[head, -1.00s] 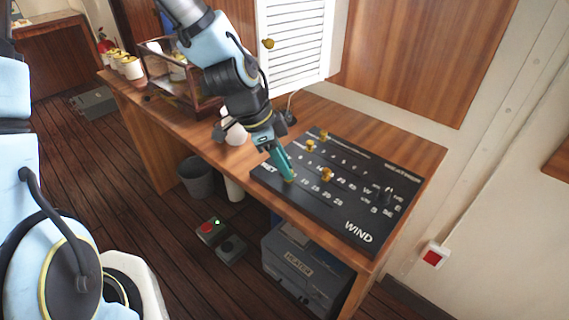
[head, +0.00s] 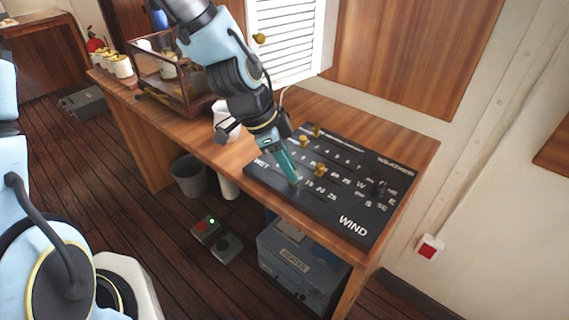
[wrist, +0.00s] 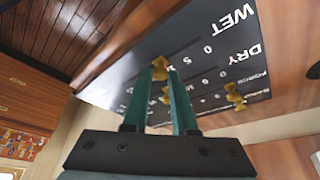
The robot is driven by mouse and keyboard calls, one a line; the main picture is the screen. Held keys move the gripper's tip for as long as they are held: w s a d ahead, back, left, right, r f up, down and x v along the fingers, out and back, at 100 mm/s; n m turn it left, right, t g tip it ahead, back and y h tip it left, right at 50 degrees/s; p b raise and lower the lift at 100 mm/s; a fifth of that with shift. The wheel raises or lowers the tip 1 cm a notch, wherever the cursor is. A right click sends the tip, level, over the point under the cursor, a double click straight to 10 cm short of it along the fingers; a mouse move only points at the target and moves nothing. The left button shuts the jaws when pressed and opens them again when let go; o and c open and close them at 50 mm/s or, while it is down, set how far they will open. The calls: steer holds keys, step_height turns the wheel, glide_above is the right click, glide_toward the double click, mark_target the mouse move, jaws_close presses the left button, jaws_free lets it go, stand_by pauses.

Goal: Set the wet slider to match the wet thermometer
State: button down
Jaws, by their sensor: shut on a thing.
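The black weather board (head: 300,205) lies on the wooden desk, with white lettering and rows of numbers. My gripper (head: 293,181) reaches down to the WET row, its teal fingers closed on the wet slider. In the wrist view the brass wet slider (wrist: 160,70) shows between the fingertips of my gripper (wrist: 160,74), near the word WET. In the head view the fingers hide this slider and the numbers under it. Other brass sliders stand on the board, one of them (head: 320,170) just right of my gripper. I cannot make out a wet thermometer or its reading.
A glass-sided wooden case (head: 180,80) stands on the desk to the left, near several white pots (head: 122,66). A dark knob (head: 379,187) sits at the board's right. A bin (head: 189,175) and heater (head: 300,266) stand below.

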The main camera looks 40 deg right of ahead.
steer(key=c, duration=0.7)
jaws_free()
steer(key=shift+w+r, duration=0.1)
steer(key=shift+r, duration=0.05)
steer(key=p+v, duration=0.1)
steer(key=v, duration=0.9)
steer(key=shift+a+r, duration=0.1)
steer(key=shift+r, duration=0.2)
steer(key=shift+w+a, duration=0.1)
steer(key=w+a+f+n+t+y, duration=0.1)
steer(key=w+a+n, duration=0.5)
steer(key=a, duration=0.2)
steer(key=w+a+f+n+t+y, duration=0.1)
steer(key=w+a+n+t, duration=0.1)
steer(key=w+a+n, duration=0.5)
steer(key=a+n, duration=0.3)
steer(key=a, duration=0.2)
steer(key=a+r+n+y, duration=0.1)
steer(key=a+n, duration=0.2)
steer(key=a, duration=0.3)
steer(key=a+n, duration=0.4)
steer(key=a, duration=0.1)
steer(key=shift+w+a+r+t+y, duration=0.15)
steer(key=shift+r+t+y, duration=0.1)
steer(key=shift+t+y, duration=0.15)
